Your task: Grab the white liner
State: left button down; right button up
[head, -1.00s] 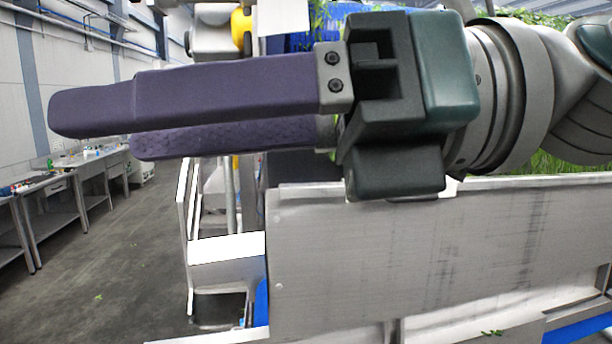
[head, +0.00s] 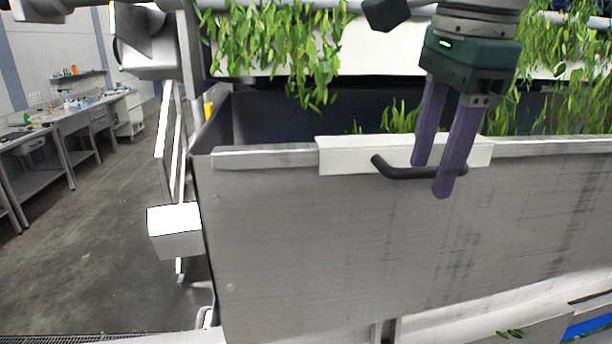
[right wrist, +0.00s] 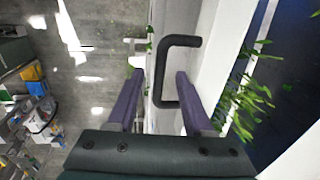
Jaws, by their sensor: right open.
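A white piece with a black bar handle (head: 392,172), which looks like the white liner (head: 345,157), sits over the top edge of the metal bin wall. My right gripper (head: 432,178) points down at the handle and is open. In the right wrist view, the black handle (right wrist: 162,75) lies between the two purple fingers of my right gripper (right wrist: 158,74), with gaps visible beside it. I cannot tell whether a finger touches it. My left gripper is not seen.
The metal bin (head: 300,240) fills the middle and right. Leafy greens (head: 290,40) hang over a white ledge behind it. Workbenches (head: 70,125) stand at the far left, with open grey floor (head: 90,240) between.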

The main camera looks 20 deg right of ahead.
jog(key=f, duration=0.1)
jog(key=f+b, duration=0.1)
jog(key=f, duration=0.1)
jog(key=f+b, duration=0.1)
jog(key=f, duration=0.1)
jog(key=shift+w+d, duration=0.15)
jog(key=shift+w, duration=0.25)
jog(key=shift+r, duration=0.1)
jog(key=shift+c, duration=0.2)
jog(key=c, duration=0.8)
grip_shut()
